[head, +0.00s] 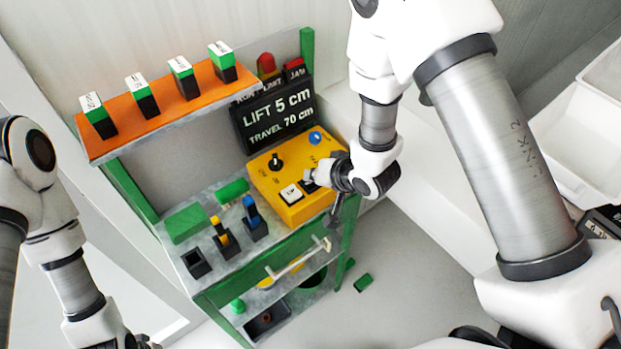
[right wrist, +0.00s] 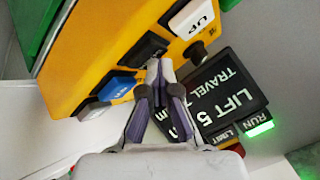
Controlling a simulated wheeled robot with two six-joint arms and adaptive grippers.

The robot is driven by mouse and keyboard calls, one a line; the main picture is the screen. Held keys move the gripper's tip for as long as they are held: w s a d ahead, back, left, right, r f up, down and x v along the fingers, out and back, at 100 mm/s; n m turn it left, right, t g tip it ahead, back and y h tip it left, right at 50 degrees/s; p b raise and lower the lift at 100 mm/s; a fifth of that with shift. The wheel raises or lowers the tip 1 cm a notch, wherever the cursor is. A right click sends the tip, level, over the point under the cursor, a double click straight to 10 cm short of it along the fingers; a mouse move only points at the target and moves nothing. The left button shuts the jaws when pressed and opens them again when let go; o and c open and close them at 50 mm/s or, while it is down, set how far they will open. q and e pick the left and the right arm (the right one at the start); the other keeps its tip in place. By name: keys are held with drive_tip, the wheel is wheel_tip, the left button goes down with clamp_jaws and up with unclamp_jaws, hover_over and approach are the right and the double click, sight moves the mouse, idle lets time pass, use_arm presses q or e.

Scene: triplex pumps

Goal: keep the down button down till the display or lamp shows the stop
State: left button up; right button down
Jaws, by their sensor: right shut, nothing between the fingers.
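The yellow control box (head: 264,184) stands on the bench and carries a white UP button (head: 291,194). A dark button (right wrist: 143,51), its label not readable, sits beside the UP button (right wrist: 192,18) in the right wrist view. My right gripper (head: 312,180) is shut and empty, its fingertips (right wrist: 158,68) at the dark button's edge; how far the button is pressed is hidden. The display (head: 278,112) reads LIFT 5 cm, TRAVEL 70 cm. The RUN lamp (right wrist: 259,128) glows green; the LIMIT lamp (right wrist: 224,136) is dark. My left gripper (head: 135,342) is barely in view.
The box also has a black knob (head: 275,161) and a blue button (head: 315,137). An orange shelf (head: 160,118) with several green-and-black blocks is above the bench. Holders with yellow and blue pieces (head: 251,212) stand left of the box. A green block (head: 363,283) lies on the floor.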

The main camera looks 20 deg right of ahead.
idle(0.5)
drive_tip(key=shift+r+p, duration=0.9)
wheel_tip(320, 180, up, 5)
drive_tip(key=p, duration=0.4)
drive_tip(key=shift+r+p, duration=0.15)
drive_tip(key=shift+p, duration=0.25)
